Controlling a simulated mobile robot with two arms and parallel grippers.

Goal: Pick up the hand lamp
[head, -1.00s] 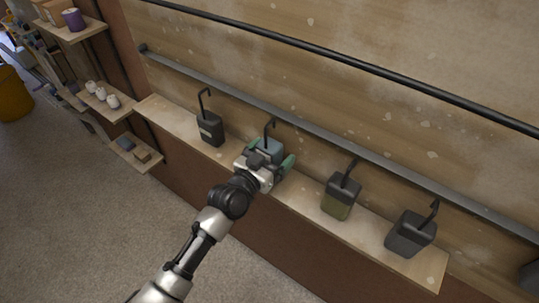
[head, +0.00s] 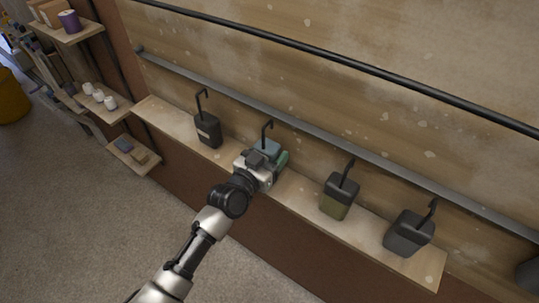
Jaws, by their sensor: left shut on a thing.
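A blue-grey hand lamp (head: 268,146) with a dark hook on top stands on the wooden ledge (head: 300,192) against the wall. My left gripper (head: 266,158), with green fingers, is shut on this lamp. The gripper body hides the lamp's lower front, so I cannot tell whether it still touches the ledge. The right finger shows beside the lamp; the left one is mostly hidden. My right gripper is not in view.
Similar hooked boxes stand on the same ledge: a black one (head: 208,131) to the left, an olive one (head: 338,198) and a dark grey one (head: 408,234) to the right. A grey rail (head: 330,136) runs along the wall behind. Small shelves (head: 118,112) are at the left.

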